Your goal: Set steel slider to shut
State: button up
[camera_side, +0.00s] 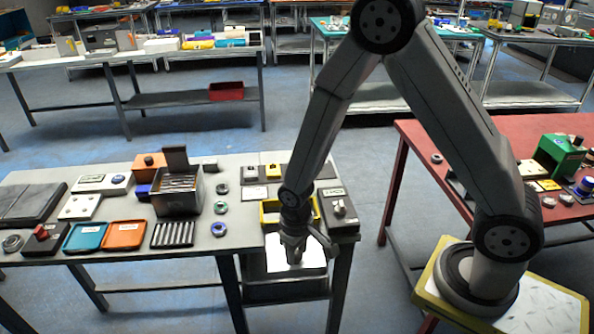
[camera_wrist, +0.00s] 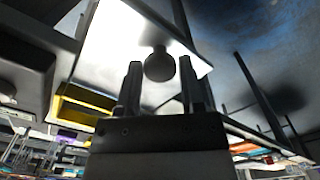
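The steel slider appears to be the bright, pale drawer-like part (camera_side: 314,250) at the table's front edge, below the yellow bin. It appears to jut out from under the tabletop. In the wrist view its bright surface (camera_wrist: 110,50) carries a round dark knob (camera_wrist: 160,66). My gripper (camera_side: 294,262) points down in front of this part and hides some of it. In the wrist view my gripper (camera_wrist: 160,68) has its two fingers apart, with the knob between or just beyond their tips. Gaps show on both sides of the knob; the exact depth cannot be told.
A yellow bin (camera_side: 270,217) and a dark box with a knob (camera_side: 341,208) stand just behind. Left on the table (camera_side: 135,210) are a steel box (camera_side: 178,200), a blue tray (camera_side: 85,237) and an orange tray (camera_side: 124,235). A red table (camera_side: 405,150) is at right.

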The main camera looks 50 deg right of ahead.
grip_shut()
dwell(1.1)
